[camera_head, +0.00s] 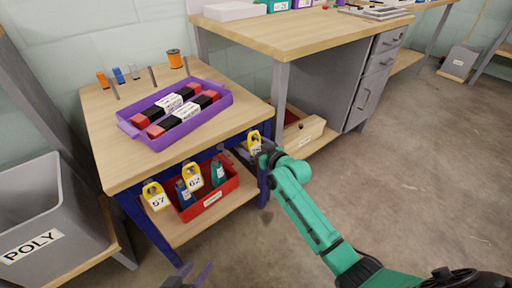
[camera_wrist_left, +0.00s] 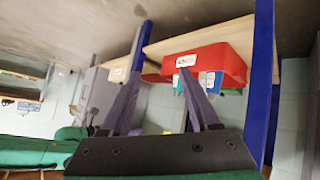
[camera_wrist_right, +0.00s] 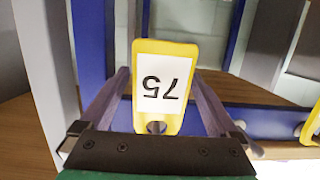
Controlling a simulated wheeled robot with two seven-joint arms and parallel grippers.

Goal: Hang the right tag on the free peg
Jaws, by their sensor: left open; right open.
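Yellow tag 75 (camera_head: 254,142) is at the right end of the table's blue front rail. In the right wrist view tag 75 (camera_wrist_right: 164,85) appears upside down, its hole over the rail; I cannot tell whether a peg passes through. My right gripper (camera_head: 262,150) is open, its fingers on either side of this tag. Yellow tags 57 (camera_head: 156,197) and 62 (camera_head: 192,178) hang along the front, further left.
A red bin (camera_head: 230,187) with bottles stands on the lower shelf, behind the tags. A purple tray (camera_head: 225,111) with red and black items lies on the tabletop. A grey POLY bin (camera_head: 40,215) stands left. The floor at right is clear.

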